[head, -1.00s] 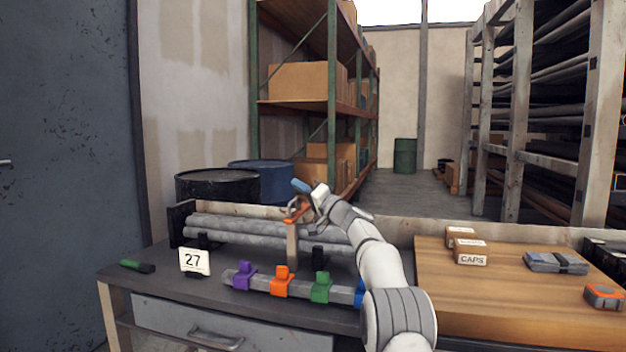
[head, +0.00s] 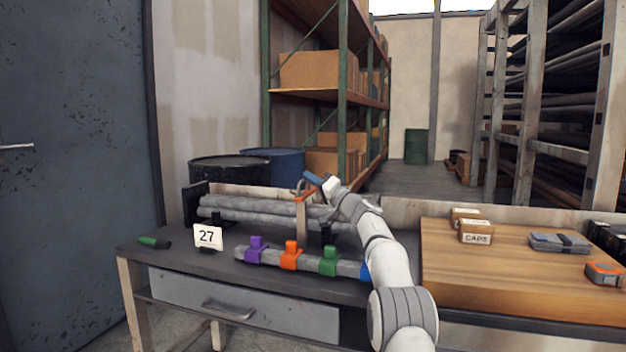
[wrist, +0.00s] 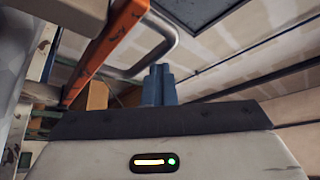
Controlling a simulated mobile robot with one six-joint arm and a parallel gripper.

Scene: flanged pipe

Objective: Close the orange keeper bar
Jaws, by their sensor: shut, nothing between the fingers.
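The orange keeper bar (head: 304,196) is raised at the top of an upright post (head: 302,220) at the pipe rack. It runs diagonally up the left of the wrist view (wrist: 105,48), with a bent grey metal handle (wrist: 165,50) beside it. My gripper (head: 312,179) is shut and empty, its blue fingertips just above the bar in the head view. The blue fingers also show in the wrist view (wrist: 158,85), to the right of the bar. I cannot tell whether they touch it. Grey pipes (head: 250,208) lie in the rack; my arm hides its right end.
A front rail carries purple (head: 255,250), orange (head: 291,255) and green (head: 329,262) clips, and a blue one (head: 365,271) partly behind my arm. Small boxes (head: 476,232) occupy the wooden top at right.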

